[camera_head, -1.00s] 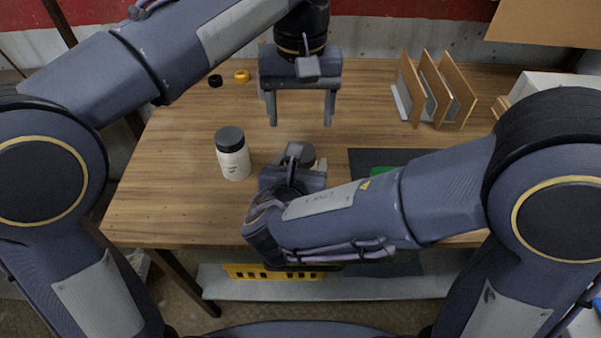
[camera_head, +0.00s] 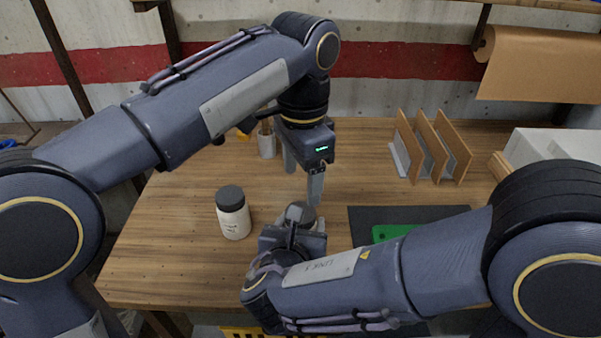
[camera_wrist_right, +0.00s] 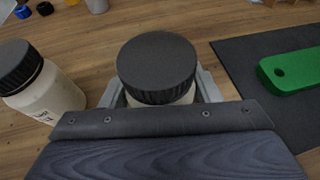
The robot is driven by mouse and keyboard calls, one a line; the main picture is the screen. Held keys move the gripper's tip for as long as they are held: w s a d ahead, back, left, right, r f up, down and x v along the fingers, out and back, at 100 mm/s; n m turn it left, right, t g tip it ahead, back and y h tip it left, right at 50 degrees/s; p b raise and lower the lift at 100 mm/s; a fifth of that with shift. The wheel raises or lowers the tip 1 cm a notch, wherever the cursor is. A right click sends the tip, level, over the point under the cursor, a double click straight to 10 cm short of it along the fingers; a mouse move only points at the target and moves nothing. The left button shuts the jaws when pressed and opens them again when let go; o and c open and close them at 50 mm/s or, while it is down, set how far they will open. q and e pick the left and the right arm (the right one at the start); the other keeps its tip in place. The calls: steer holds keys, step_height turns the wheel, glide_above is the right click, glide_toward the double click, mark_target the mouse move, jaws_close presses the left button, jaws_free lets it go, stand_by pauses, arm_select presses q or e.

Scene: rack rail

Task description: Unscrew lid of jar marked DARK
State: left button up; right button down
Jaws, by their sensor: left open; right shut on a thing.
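A pale jar with a black ribbed lid (camera_wrist_right: 157,65) stands between the fingers of my right gripper (camera_wrist_right: 160,92), which is shut on its body just below the lid. In the head view this jar's lid (camera_head: 300,211) shows only partly, and its label is hidden. My left gripper (camera_head: 302,187) is open and empty, pointing down just above and behind that lid. A second white jar (camera_head: 235,222) with a dark lid (camera_head: 230,195) stands upright to the left, apart from both grippers. It also shows in the right wrist view (camera_wrist_right: 50,98); its label is too small to read.
A dark mat (camera_head: 440,214) with a green object (camera_wrist_right: 295,72) lies to the right of the held jar. Upright wooden dividers (camera_head: 430,148) stand at the back right. A pale cup (camera_head: 267,146) stands behind my left gripper. The wooden table (camera_head: 165,230) is clear at left.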

mark_target(313, 228)
arm_select(q)
steer(key=m, duration=0.5)
steer(key=shift+m, duration=0.3)
steer(key=m, duration=0.2)
steer(key=shift+m, duration=0.4)
steer(key=m, duration=0.7)
steer(key=shift+m, duration=0.4)
steer(key=m, duration=0.4)
steer(key=shift+m, duration=0.4)
steer(key=m, duration=0.6)
steer(key=shift+a+m, duration=0.1)
steer(key=shift+m, duration=0.2)
steer(key=shift+f, duration=3.85)
